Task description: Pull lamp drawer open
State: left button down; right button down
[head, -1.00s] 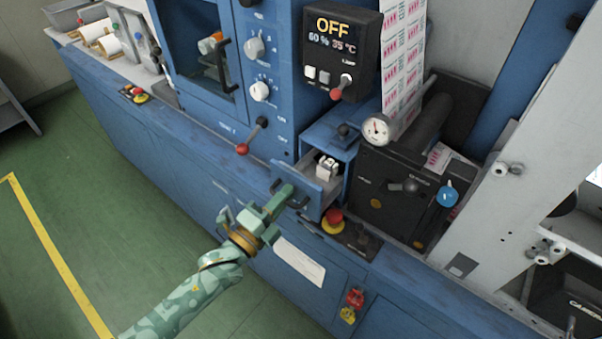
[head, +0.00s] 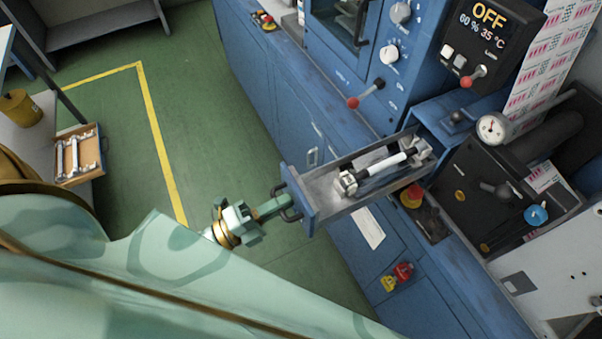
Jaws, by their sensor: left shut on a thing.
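The lamp drawer (head: 327,190) stands far out of its blue housing (head: 432,112). It is a grey metal tray with a blue front panel (head: 300,199). A white tube lamp (head: 388,164) with metal end holders lies inside it. My left gripper (head: 283,207) is shut on the dark drawer handle (head: 292,214) at the front panel. My green left arm crosses the bottom left of the view and hides part of the floor and cabinet. My right gripper is not in view.
A red emergency button (head: 411,194) sits right of the drawer, with a gauge (head: 492,128) above it. The display panel (head: 488,32) reads OFF. Green floor lies left of the machine. A wooden box (head: 80,154) with white tubes is at far left.

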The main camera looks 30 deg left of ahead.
pick_arm(q)
jog(key=shift+v, duration=1.1)
jog(key=shift+r, duration=0.1)
jog(key=c, duration=1.9)
grip_release()
jog(key=b+v, duration=0.2)
jog(key=v, duration=1.4)
jog(key=shift+s+a, duration=0.15)
